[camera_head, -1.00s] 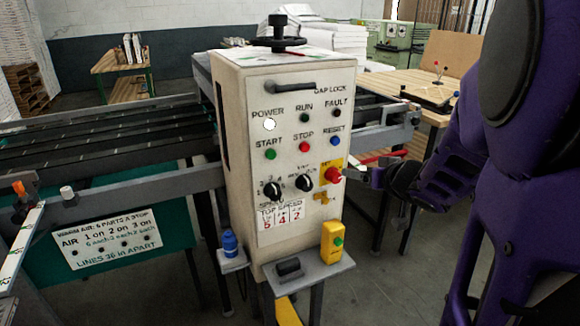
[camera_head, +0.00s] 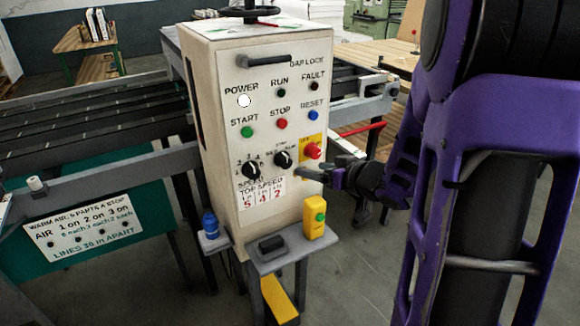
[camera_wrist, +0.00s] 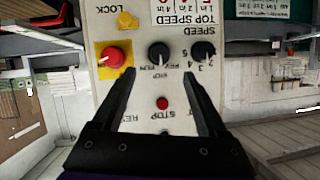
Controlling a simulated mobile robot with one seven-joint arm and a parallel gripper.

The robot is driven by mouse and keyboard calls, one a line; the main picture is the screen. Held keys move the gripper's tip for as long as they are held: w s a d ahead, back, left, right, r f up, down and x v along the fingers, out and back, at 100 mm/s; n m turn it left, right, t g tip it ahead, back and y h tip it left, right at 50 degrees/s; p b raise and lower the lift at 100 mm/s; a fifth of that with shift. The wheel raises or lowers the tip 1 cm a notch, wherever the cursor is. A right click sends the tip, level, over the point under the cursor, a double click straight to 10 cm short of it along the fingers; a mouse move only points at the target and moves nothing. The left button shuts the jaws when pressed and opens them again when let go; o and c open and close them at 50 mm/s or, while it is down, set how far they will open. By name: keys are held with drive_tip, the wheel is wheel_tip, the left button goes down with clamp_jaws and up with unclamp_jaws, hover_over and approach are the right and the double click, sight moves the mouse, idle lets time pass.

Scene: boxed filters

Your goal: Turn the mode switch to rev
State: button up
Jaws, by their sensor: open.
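The mode switch (camera_head: 283,160) is a black round knob on the front of the white control box, right of the similar black speed knob (camera_head: 250,168). In the wrist view the panel appears upside down; the mode switch (camera_wrist: 159,54) lies just beyond and between my fingertips, with small lettering around it, including a stop label. My gripper (camera_head: 320,170) is at the right of the panel, below the red knob, in the head view. Its two fingers (camera_wrist: 158,76) are spread apart with nothing between them. I cannot read the knob's exact pointer direction.
A red mushroom knob (camera_head: 312,151) on a yellow plate sticks out close to my gripper; it also shows in the wrist view (camera_wrist: 112,57). A yellow button box (camera_head: 316,218) stands on the shelf below. A bar handle (camera_head: 264,61) crosses the upper panel.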

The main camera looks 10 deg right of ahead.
sight(288, 164)
drive_tip(key=b+x, duration=0.1)
drive_tip(key=x, duration=1)
clamp_jaws()
